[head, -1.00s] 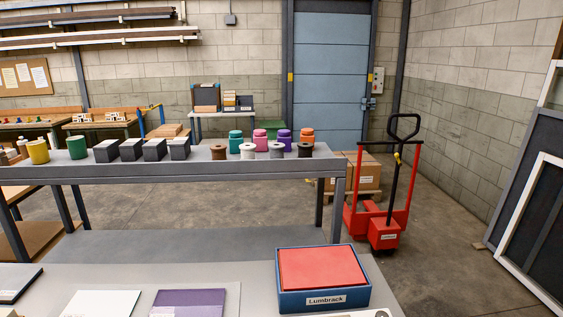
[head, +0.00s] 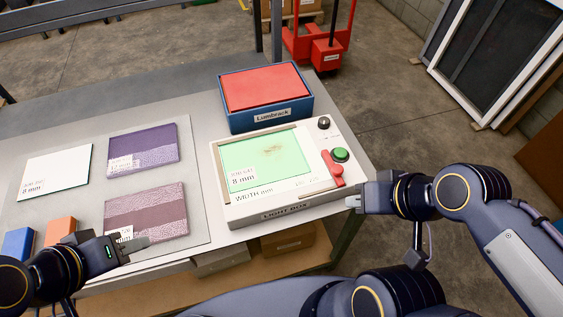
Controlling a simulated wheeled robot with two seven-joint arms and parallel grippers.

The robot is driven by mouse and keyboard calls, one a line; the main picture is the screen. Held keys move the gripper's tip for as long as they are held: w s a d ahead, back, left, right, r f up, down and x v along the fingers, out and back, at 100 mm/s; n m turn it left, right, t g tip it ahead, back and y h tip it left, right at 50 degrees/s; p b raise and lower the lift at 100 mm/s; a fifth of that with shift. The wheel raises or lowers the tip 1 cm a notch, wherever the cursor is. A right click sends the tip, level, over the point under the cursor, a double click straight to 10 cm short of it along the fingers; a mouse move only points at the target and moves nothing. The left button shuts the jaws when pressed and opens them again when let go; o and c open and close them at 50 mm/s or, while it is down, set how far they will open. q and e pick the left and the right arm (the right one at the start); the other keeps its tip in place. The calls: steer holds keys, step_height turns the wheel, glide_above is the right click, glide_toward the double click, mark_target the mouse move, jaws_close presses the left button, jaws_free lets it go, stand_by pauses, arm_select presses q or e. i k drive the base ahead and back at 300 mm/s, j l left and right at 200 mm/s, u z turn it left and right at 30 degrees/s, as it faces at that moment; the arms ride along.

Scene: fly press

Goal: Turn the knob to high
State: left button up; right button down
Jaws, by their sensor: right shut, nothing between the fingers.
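A light box (head: 295,209) with a glowing green screen (head: 268,160) sits on the grey table. A small dark round knob (head: 323,123) is at the top of its right-hand panel; its pointer setting is too small to read. Below the knob are a green button (head: 340,155) and a red handle-like part (head: 331,168). My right gripper (head: 351,201) is shut and empty, just right of the box's near right corner and apart from the knob. My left gripper (head: 142,243) is over the table's front edge near a maroon patterned panel; I cannot tell its opening.
A blue box with a red top (head: 265,88) labelled Lumbrack stands right behind the light box. White (head: 55,172), purple (head: 143,148) and maroon (head: 146,212) panels lie on a mat at left, with blue and orange blocks (head: 60,230). A red pallet truck (head: 327,55) stands beyond.

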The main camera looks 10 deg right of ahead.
mark_target(324, 122)
steer(key=l+u, duration=0.75)
steer(key=k+l+u, duration=0.1)
steer(key=l+u, duration=0.25)
